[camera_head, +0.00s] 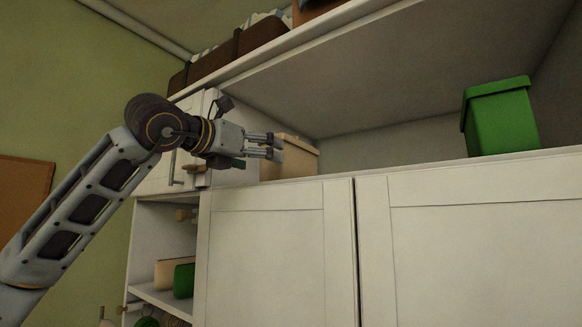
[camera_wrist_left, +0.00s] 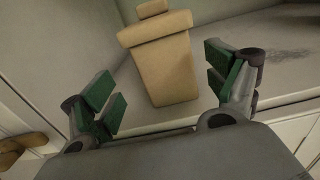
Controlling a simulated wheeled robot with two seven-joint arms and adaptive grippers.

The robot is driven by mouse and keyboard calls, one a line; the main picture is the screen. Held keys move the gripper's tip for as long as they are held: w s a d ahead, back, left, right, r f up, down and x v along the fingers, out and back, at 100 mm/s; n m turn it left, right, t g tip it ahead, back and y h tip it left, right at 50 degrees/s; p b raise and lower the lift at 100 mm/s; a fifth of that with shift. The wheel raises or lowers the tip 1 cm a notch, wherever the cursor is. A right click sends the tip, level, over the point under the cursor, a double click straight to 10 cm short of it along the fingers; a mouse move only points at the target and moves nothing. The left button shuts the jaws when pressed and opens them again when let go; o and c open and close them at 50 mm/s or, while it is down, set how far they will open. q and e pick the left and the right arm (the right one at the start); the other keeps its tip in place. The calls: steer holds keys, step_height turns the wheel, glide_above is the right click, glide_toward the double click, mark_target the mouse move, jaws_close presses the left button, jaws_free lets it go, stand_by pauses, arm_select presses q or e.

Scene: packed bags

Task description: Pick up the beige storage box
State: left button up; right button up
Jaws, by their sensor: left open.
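The beige storage box (camera_head: 299,158) stands on the open shelf at its left end, partly hidden behind my left gripper in the head view. In the left wrist view the beige box (camera_wrist_left: 162,70) has a wider lid-like rim and stands between and beyond the two fingers. My left gripper (camera_head: 272,147) is open and empty, with its green-padded fingers (camera_wrist_left: 168,88) spread to either side of the box's outline. I cannot tell any contact with the box. My right gripper is not in view.
A green box (camera_head: 500,118) stands on the same shelf at the right. White cabinet doors (camera_head: 280,250) lie below the shelf edge. A small cabinet door with a handle (camera_head: 174,168) is at the left, close to my left arm. The shelf between the boxes is clear.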

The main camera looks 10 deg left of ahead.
mark_target(291, 166)
arm_select(q)
steer(key=shift+p+x, duration=0.3)
steer(key=shift+x, duration=1.1)
steer(key=shift+w+d+p, duration=0.25)
steer(key=shift+w+p, duration=0.1)
steer(key=shift+w, duration=0.05)
steer(key=shift+w+d+p, duration=0.35)
steer(key=shift+w+p, duration=0.05)
steer(key=shift+w, duration=0.15)
steer(key=shift+p+x, duration=0.5)
steer(key=shift+x, duration=0.5)
steer(key=shift+w+d+f, duration=0.15)
steer(key=shift+w+d, duration=0.1)
steer(key=shift+w, duration=0.2)
steer(key=c, duration=0.9)
steer(key=shift+c, duration=1)
